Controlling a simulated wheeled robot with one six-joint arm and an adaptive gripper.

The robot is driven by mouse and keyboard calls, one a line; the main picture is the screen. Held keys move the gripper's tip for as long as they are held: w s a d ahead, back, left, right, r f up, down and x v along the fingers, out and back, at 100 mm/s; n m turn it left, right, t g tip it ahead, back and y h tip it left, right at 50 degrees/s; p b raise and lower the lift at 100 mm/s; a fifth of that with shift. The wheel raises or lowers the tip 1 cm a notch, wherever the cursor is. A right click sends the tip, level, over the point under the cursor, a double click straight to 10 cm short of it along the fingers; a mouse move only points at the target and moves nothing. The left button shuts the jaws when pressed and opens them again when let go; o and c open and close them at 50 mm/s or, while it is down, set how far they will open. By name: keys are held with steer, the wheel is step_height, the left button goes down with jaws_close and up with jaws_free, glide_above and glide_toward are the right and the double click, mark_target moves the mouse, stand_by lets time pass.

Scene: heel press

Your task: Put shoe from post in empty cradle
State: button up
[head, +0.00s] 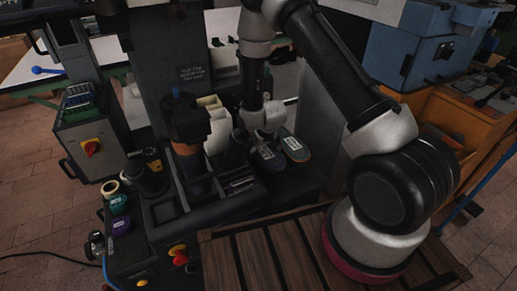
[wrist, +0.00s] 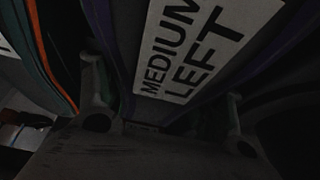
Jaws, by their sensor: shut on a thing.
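A dark shoe (wrist: 110,25) with purple edging and a white label reading "MEDIUM LEFT" fills the middle of the wrist view. In the head view it is the dark labelled shoe (head: 267,160) right of the machine's centre. My gripper (head: 262,133) is over it, and in the wrist view its fingers (wrist: 163,85) stand on either side, shut on it. A second labelled shoe (head: 296,149) with teal and orange edging lies close beside it, and shows at the left of the wrist view (wrist: 58,60). I cannot tell the post or the empty cradle apart with certainty.
Coloured labelled pieces (head: 119,204) line the left edge. A slatted wooden platform (head: 290,245) lies in front.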

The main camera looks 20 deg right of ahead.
steer(key=shift+f, duration=0.25)
steer(key=o, duration=1.7)
steer(key=v, duration=1.2)
